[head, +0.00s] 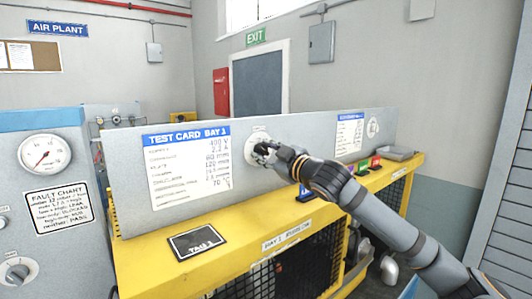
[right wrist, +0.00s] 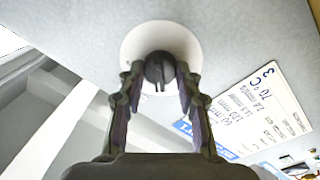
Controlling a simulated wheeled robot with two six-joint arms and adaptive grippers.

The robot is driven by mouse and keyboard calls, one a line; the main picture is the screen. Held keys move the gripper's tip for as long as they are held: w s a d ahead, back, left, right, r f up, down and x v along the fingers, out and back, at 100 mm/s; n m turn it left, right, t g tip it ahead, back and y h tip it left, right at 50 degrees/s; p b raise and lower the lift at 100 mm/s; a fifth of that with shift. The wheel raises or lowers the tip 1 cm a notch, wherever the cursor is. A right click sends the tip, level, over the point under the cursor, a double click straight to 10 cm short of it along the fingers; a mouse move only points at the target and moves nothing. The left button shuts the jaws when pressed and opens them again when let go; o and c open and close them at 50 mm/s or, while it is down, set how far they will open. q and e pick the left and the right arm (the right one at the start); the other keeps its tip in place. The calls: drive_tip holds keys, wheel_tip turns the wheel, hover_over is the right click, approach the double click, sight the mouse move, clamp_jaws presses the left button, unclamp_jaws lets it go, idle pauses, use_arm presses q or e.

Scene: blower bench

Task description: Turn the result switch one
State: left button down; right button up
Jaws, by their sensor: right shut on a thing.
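The result switch is a dark round knob (right wrist: 158,70) on a white round plate (right wrist: 138,42), set in the grey upright panel. In the head view the plate (head: 258,133) sits just right of the test card for bay 1 or 3; the digit is hard to read. My right gripper (head: 264,152) reaches it from the lower right and hides most of the knob. In the right wrist view its two fingers stand on either side of the knob, shut on it. My left gripper is not in view.
The test card (head: 188,165) is left of the switch. A second card (head: 348,133) and a second round plate (head: 373,127) are farther right. On the yellow bench lie a black tag (head: 197,241), small coloured blocks and a grey tray (head: 398,153). A gauge cabinet (head: 42,200) stands left.

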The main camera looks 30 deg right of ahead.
drive_tip(key=o, duration=1.2)
drive_tip(key=shift+c, duration=0.2)
drive_tip(key=shift+r, duration=0.1)
wheel_tip(320, 180, up, 10)
